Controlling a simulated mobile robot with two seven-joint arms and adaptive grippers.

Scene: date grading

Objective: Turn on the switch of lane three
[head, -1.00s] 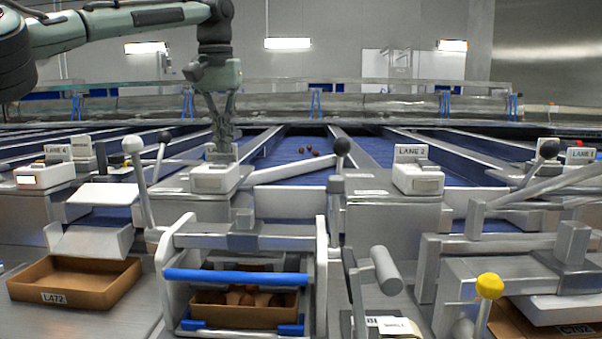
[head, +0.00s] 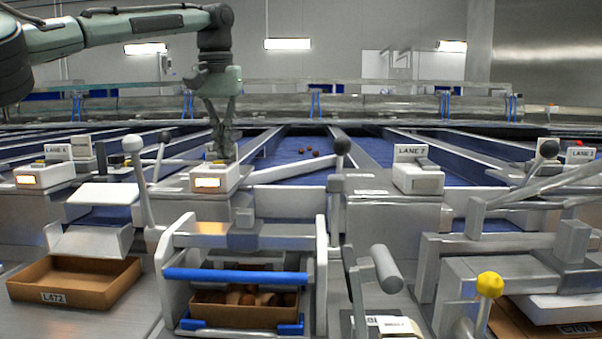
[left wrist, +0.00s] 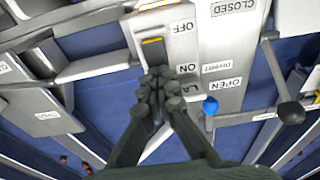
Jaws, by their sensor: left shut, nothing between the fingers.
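The white switch box (head: 228,181) in the middle lane stands between the lane 4 and lane 2 boxes, and its front lamp glows orange. Its lane sign is mostly hidden behind my left gripper (head: 223,155), which points down at the box top. In the left wrist view, the rocker switch (left wrist: 154,53) with a yellow edge lies between the OFF and ON labels. My left gripper (left wrist: 160,92) is shut and empty, its fingertips at the ON end of the rocker; I cannot tell whether they touch it. My right gripper is not in view.
The lane 4 box (head: 40,178) is lit; the lane 2 box (head: 418,180) is unlit. Ball-topped levers (head: 132,145) (head: 340,147) stand either side of the middle lane. A crate (head: 240,316) with dates sits below; an empty-looking crate (head: 75,283) is left.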

